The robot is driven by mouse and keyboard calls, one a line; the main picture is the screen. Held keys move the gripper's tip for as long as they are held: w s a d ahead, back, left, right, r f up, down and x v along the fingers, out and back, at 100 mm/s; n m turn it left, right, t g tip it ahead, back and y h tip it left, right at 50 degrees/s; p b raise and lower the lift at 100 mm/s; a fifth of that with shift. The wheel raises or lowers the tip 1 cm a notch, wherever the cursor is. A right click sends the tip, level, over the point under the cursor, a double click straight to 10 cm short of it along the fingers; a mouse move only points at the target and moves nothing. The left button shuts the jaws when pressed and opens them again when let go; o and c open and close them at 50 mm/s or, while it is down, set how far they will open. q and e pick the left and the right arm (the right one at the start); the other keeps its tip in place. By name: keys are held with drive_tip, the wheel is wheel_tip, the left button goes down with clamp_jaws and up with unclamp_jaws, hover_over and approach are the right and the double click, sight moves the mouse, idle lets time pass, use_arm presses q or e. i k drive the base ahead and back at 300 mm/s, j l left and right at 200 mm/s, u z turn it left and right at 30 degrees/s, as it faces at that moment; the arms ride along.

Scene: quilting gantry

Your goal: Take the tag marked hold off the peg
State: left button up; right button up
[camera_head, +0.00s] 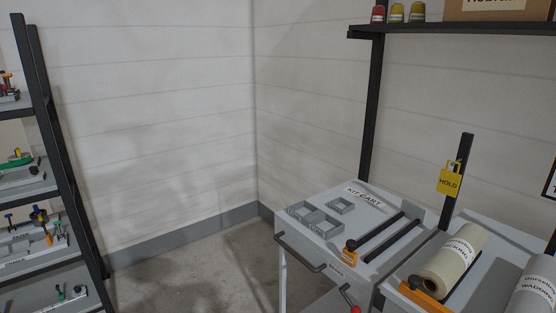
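The yellow tag marked HOLD (449,182) hangs on the upper part of a dark upright post (457,178) at the right. The peg itself is too small to make out behind the tag. Neither of my grippers shows in the head view.
The kit cart (352,190) stands left of the post, with grey trays, dark bars and an orange block on top. Labelled rolls (455,261) lie in front of the post. A shelf (460,29) runs above. A dark rack (57,160) stands left; floor between is clear.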

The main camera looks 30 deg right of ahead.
sight(448, 183)
drive_tip(key=i, duration=1.45)
drive_tip(key=i+z, duration=0.1)
drive_tip(key=z, duration=0.35)
drive_tip(key=i+z, duration=0.1)
drive_tip(key=z, duration=0.35)
drive_tip(key=j+z, duration=0.1)
drive_tip(key=z, duration=0.35)
drive_tip(key=i, duration=0.05)
